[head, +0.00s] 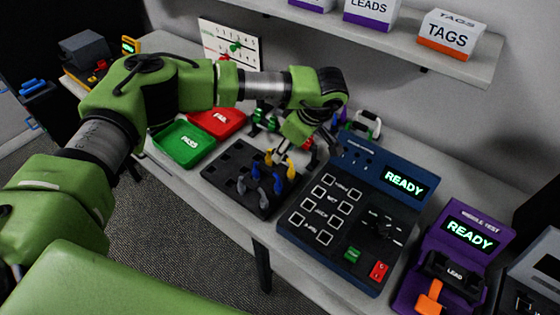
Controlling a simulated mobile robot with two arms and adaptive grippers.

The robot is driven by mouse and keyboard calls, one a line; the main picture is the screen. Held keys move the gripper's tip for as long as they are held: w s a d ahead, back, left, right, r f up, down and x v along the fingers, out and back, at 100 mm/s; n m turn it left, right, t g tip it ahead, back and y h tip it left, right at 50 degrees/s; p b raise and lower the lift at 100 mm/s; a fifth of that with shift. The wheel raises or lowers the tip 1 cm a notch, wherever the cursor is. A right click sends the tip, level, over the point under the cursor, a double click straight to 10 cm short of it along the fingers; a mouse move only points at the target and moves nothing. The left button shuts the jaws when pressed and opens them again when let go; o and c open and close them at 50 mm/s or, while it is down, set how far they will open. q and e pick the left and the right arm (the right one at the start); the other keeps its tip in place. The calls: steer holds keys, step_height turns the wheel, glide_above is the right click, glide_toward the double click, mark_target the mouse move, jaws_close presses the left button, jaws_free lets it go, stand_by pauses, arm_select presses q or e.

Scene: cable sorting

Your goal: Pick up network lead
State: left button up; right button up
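A black slotted rack (228,160) stands on the bench in the head view. Several small looped leads stand in its near right part: a yellow one (269,157), a blue one (278,186) and grey ones, one of them at the front (265,200). I cannot tell which is the network lead. My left gripper (282,152) points down over the rack's back right part, close to the yellow lead. Its fingers are small and partly hidden, so I cannot tell whether they touch or hold a lead. My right gripper is not in view.
A green PASS tray (184,161) and a red FAIL tray (236,118) lie left of the rack. A blue tester (300,243) reading READY stands close on its right, then a purple tester (409,297). A shelf (375,40) with boxes overhangs the back.

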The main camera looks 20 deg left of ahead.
arm_select(q)
steer(key=p+x, duration=0.1)
steer(key=x, duration=0.2)
steer(key=shift+a+f+p, duration=0.2)
steer(key=shift+p, duration=0.15)
steer(key=shift+w+a+f, duration=0.1)
steer(key=shift+f, duration=0.3)
jaws_close()
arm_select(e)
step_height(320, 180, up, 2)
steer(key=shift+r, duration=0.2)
arm_select(q)
steer(key=shift+r+b, duration=0.35)
steer(key=shift+r, duration=0.25)
step_height(320, 180, up, 9)
steer(key=b, duration=0.2)
steer(key=shift+r+b, duration=0.2)
steer(key=shift+b, duration=0.15)
step_height(320, 180, up, 3)
steer(key=shift+f+p, duration=0.2)
steer(key=shift+p, duration=0.25)
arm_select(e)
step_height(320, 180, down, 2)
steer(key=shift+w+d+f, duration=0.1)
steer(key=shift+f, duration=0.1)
